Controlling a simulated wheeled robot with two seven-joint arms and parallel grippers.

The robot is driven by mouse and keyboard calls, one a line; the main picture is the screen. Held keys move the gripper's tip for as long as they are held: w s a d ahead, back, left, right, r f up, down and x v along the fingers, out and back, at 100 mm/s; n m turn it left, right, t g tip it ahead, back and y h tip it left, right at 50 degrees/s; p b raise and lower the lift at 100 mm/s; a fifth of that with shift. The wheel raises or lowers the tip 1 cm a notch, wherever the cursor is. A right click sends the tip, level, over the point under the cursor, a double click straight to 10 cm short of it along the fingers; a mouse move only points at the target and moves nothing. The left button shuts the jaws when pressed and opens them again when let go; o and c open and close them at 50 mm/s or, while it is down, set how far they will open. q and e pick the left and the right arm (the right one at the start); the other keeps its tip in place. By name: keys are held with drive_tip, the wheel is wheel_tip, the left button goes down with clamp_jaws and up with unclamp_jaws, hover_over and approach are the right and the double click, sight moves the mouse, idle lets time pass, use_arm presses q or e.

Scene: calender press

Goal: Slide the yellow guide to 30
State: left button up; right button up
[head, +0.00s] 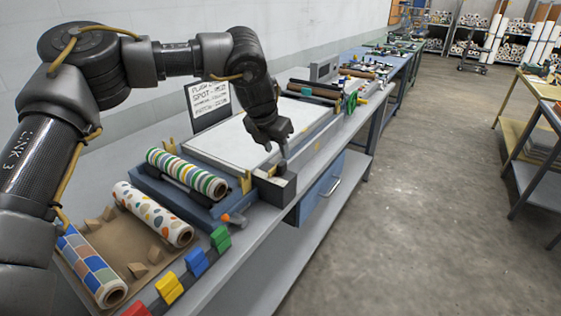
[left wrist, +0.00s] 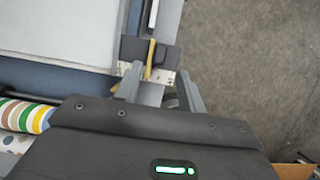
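The yellow guide (left wrist: 151,60) shows in the left wrist view as a thin upright strip beside a dark block (left wrist: 134,48). A pale scale (left wrist: 163,76) with small marks runs under it; I cannot read the guide's setting. My left gripper (left wrist: 160,88) has its two grey fingers apart, one on each side of the guide, with gaps between. In the head view the left gripper (head: 283,154) points down just above the dark block (head: 276,187) at the press's front edge, hiding much of the guide. My right gripper is in neither view.
The press has a flat white bed (head: 235,143). A striped roll (head: 187,173) lies in a blue holder beside it. Two patterned rolls sit on a brown tray (head: 128,238), with coloured clips (head: 196,262) along the bench edge. The floor (head: 420,200) to the right is clear.

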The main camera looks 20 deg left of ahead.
sight(281, 163)
use_arm(q)
drive_tip(key=p+x, duration=0.1)
drive_tip(key=x, duration=0.5)
drive_tip(key=shift+w+f, duration=0.2)
drive_tip(key=shift+f, duration=0.15)
clamp_jaws()
